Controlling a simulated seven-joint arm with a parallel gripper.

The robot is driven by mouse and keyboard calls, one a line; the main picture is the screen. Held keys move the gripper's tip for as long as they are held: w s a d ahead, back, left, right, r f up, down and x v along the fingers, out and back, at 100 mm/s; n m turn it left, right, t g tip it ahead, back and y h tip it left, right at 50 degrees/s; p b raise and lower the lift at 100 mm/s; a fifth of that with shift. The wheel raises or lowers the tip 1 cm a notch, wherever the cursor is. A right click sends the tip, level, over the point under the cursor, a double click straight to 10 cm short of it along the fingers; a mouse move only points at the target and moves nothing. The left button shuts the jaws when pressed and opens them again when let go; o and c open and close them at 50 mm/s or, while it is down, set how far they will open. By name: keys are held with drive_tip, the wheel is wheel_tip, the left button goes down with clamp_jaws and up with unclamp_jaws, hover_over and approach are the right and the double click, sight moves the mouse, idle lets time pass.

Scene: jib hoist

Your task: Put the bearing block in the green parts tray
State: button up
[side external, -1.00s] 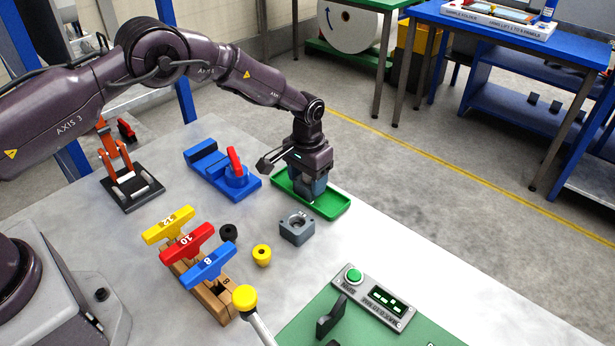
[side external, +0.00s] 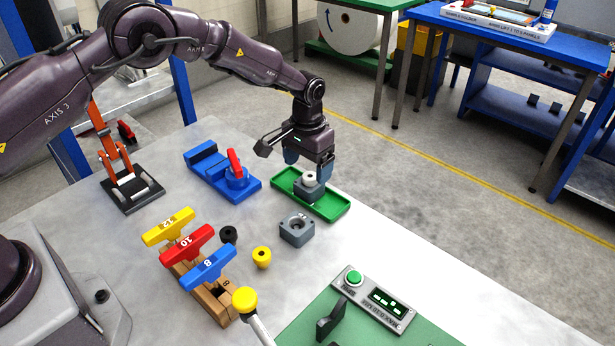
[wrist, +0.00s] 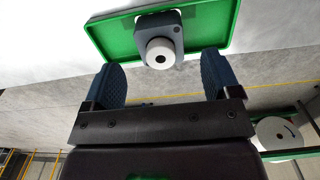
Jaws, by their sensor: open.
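Another grey block with a round bore (side external: 296,230) lies on the table in front of the tray. A blue fixture with a red lever (side external: 225,175) stands left of the tray. Coloured T-handles (side external: 188,245), a black knob (side external: 229,234) and a yellow knob (side external: 262,256) are nearer.

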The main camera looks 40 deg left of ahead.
wheel_tip(320, 180, up, 8)
drive_tip(key=s+a+r+t, duration=0.1)
drive_tip(key=s+a+r, duration=0.1)
drive_tip(key=s+r, duration=0.65)
drive_tip(key=s+a+r+t, duration=0.2)
drive_tip(key=s+r, duration=0.3)
drive_tip(key=r, duration=0.6)
drive_tip(key=s+a+t, duration=0.2)
drive_tip(key=s, duration=1.8)
drive_tip(key=shift+s+r+t, duration=0.15)
drive_tip(key=shift+r+t, duration=0.15)
